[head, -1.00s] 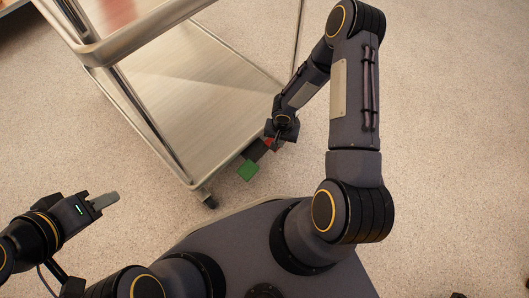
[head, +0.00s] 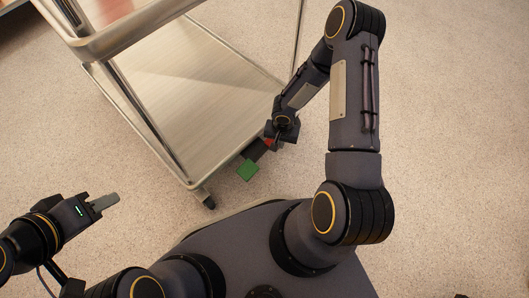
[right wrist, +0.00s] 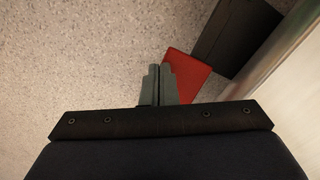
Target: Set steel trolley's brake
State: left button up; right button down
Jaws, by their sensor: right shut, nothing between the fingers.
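The steel trolley (head: 205,100) stands at upper left in the head view. At its near lower corner is a dark pedal bar with a green pedal (head: 247,170) at one end and a red pedal (head: 268,142) at the other. The red pedal (right wrist: 188,76) also shows in the right wrist view, beside a black housing (right wrist: 237,35). My right gripper (right wrist: 161,72) is shut and empty, its fingertips right beside the red pedal; I cannot tell if they touch. In the head view its fingers are hidden. My left gripper (head: 105,202) is away at lower left, with nothing visible in it.
A castor (head: 209,202) sits under the trolley's near corner, close to the front of my base. The trolley's upper shelf and rail (head: 130,36) overhang the left side. The speckled floor (head: 450,130) on the right is clear.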

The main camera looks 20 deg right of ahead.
jog(key=shift+f+b, duration=0.75)
jog(key=shift+b, duration=0.1)
dwell(0.3)
notch_tip(320, 180, up, 7)
jog(key=p, duration=0.4)
dwell(0.5)
jog(key=shift+r, duration=0.1)
dwell(0.4)
jog(key=s+d+r+n+t, duration=0.1)
jog(key=d+r, duration=0.1)
jog(key=r, duration=0.8)
jog(key=s+d+r+t, duration=0.1)
jog(key=d+r, duration=0.1)
jog(key=r, duration=0.9)
jog(key=s+a+r+n+t+y, duration=0.2)
jog(key=s+a+r, duration=0.2)
jog(key=s+r, duration=0.3)
jog(key=s+a+r+n+t+y, duration=0.2)
jog(key=s+a+r, duration=0.2)
jog(key=s+r, duration=0.35)
notch_tip(320, 180, up, 36)
jog(key=p, duration=3.6)
jog(key=shift+s+n, duration=0.25)
jog(key=shift+n, duration=0.15)
